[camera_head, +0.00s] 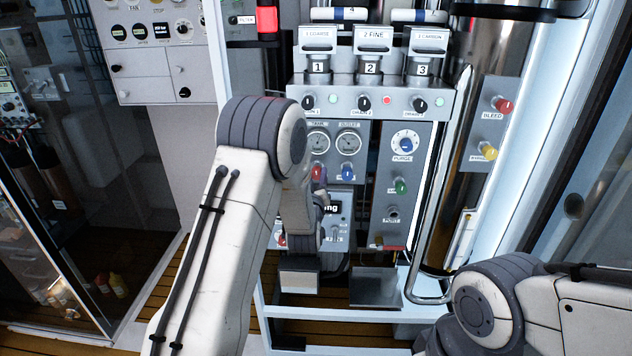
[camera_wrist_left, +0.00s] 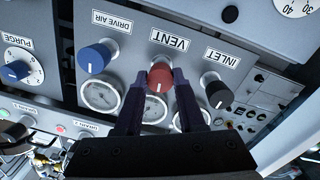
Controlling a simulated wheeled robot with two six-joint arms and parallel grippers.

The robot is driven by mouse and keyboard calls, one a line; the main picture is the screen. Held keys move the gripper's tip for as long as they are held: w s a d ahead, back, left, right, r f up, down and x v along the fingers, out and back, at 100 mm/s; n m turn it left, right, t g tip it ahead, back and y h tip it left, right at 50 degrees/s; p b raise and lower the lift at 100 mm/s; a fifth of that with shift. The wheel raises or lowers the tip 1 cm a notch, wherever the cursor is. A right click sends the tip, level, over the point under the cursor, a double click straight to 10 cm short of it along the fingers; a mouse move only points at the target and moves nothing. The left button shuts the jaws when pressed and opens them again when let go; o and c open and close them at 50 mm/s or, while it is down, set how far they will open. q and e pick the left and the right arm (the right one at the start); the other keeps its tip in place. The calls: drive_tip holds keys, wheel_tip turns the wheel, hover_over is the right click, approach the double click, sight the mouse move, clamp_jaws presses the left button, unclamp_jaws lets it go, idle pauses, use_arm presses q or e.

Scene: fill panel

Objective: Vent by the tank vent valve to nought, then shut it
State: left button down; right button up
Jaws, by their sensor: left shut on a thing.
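The red vent knob (camera_wrist_left: 160,77) sits under the label VENT in the left wrist view, with a white mark on its face. My left gripper (camera_wrist_left: 159,84) is shut on it, one dark finger on each side. In the head view the red knob (camera_head: 316,172) shows below the tank gauge (camera_head: 318,142), with my left gripper (camera_head: 321,184) beside it. A second gauge (camera_head: 348,142) is to its right. The needles are too small to read. The fingers partly cover gauges in the wrist view. My right arm shows at lower right, but its gripper does not.
In the wrist view, the blue drive air knob (camera_wrist_left: 95,58) and black inlet knob (camera_wrist_left: 218,93) flank the vent knob closely. The purge dial (camera_head: 405,143) and a green knob (camera_head: 400,186) are right of it in the head view. My left forearm hides part of the lower panel.

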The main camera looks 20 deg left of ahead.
use_arm(q)
drive_tip(key=n+b, duration=0.8)
drive_tip(key=b, duration=0.1)
drive_tip(key=f+n+b, duration=0.1)
drive_tip(key=n+b, duration=0.3)
drive_tip(key=b, duration=0.1)
drive_tip(key=shift+y, duration=0.4)
drive_tip(key=n+b, duration=1.1)
drive_tip(key=b, duration=0.3)
drive_tip(key=shift+y+b, duration=0.3)
drive_tip(key=shift+b, duration=0.1)
drive_tip(key=shift+r+n+b, duration=0.2)
drive_tip(key=shift+n+b, duration=1.2)
drive_tip(key=shift+n, duration=0.3)
drive_tip(key=c, duration=0.5)
unclamp_jaws()
drive_tip(key=shift+r, duration=0.15)
drive_tip(key=shift+s, duration=0.1)
